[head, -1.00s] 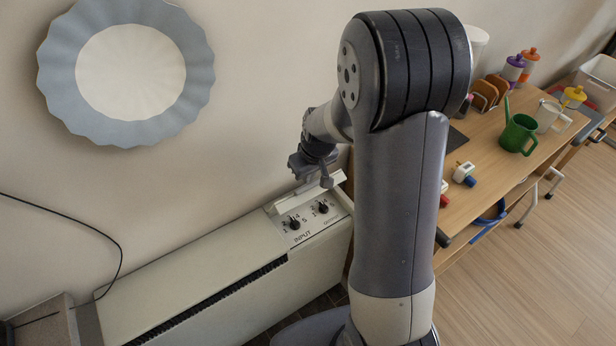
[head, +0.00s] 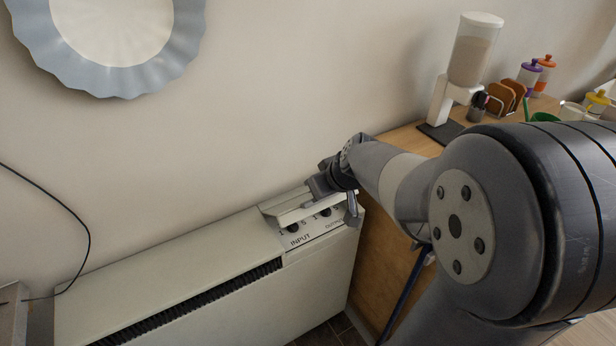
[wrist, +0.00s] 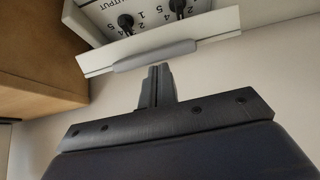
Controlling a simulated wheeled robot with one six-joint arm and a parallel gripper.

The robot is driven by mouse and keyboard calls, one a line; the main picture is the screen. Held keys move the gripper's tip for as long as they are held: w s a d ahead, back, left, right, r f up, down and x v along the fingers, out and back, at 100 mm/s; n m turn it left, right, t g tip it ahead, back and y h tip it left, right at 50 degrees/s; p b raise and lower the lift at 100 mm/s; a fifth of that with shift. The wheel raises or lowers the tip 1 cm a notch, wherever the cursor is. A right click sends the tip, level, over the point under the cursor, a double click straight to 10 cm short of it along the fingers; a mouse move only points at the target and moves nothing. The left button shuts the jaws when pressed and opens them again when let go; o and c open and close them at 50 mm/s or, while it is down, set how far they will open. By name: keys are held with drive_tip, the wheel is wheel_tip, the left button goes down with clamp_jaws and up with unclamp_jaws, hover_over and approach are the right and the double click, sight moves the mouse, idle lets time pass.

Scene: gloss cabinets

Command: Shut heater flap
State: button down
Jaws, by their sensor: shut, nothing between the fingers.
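The heater (head: 190,275) is a long cream unit along the wall. Its flap (head: 292,211), a pale panel at the right end, is partly open and tilts forward over the control panel. The lower parts of two black knobs (head: 293,227) show below it. In the wrist view the flap (wrist: 205,40) has a grey strip along its edge, with the knobs (wrist: 177,6) beyond. My gripper (wrist: 157,72) is shut and empty, its tips close to that strip; I cannot tell whether they touch.
A wooden table (head: 405,138) stands right of the heater, with a dispenser (head: 468,60) and several cups and jars at the back. A scalloped blue-grey plate (head: 190,45) hangs on the wall. A black cable (head: 85,235) hangs at left.

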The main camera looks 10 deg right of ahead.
sight(320, 207)
drive_tip(key=shift+s+d+f+t+y+b, duration=0.15)
drive_tip(key=shift+s+f+t+b, duration=0.35)
drive_tip(key=shift+b, duration=0.95)
drive_tip(key=shift+s+d+f+t+y+b, duration=0.1)
drive_tip(key=shift+s+f+t+b, duration=0.15)
drive_tip(key=shift+f+b, duration=0.8)
drive_tip(key=shift+s+d+f+t+y+b, duration=0.2)
drive_tip(key=shift+s+t+b, duration=0.2)
drive_tip(key=shift+b, duration=1.45)
drive_tip(key=s+f+b, duration=0.3)
drive_tip(key=f+b, duration=0.5)
drive_tip(key=b, duration=0.5)
drive_tip(key=shift+s+d+f, duration=0.15)
drive_tip(key=shift+s+d, duration=0.05)
drive_tip(key=shift+d, duration=0.25)
drive_tip(key=shift+s+f, duration=0.1)
drive_tip(key=shift+f, duration=0.05)
